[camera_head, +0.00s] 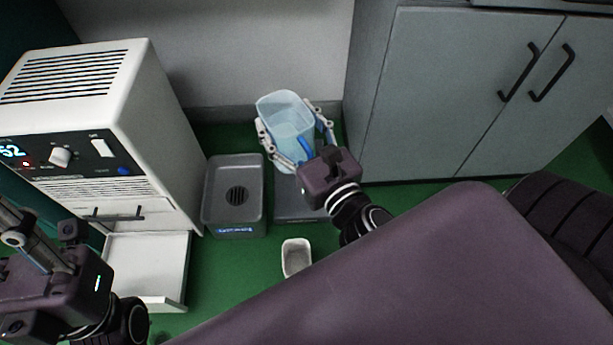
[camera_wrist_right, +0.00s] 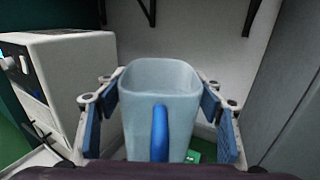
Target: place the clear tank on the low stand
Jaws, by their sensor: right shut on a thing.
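The clear tank (camera_head: 287,118) is a pale blue, see-through open-topped container with a blue handle. It also shows in the right wrist view (camera_wrist_right: 160,90), upright, with the handle towards the camera. My right gripper (camera_head: 294,130) is shut on the tank, one finger on each side of it. The low stand (camera_head: 298,207) is a flat dark grey block on the floor, partly hidden by my right gripper and the tank. The tank is at the stand's far end; I cannot tell whether it touches it. My left gripper (camera_head: 18,238) is at the lower left, partly cut off, away from the tank.
A dark grey basin (camera_head: 214,212) with a round drain stands directly left of the stand. A white machine (camera_head: 180,125) with a pulled-out tray (camera_head: 175,275) is further left. A small white cup (camera_head: 296,258) sits in front. Grey cabinets (camera_head: 425,95) close off the right.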

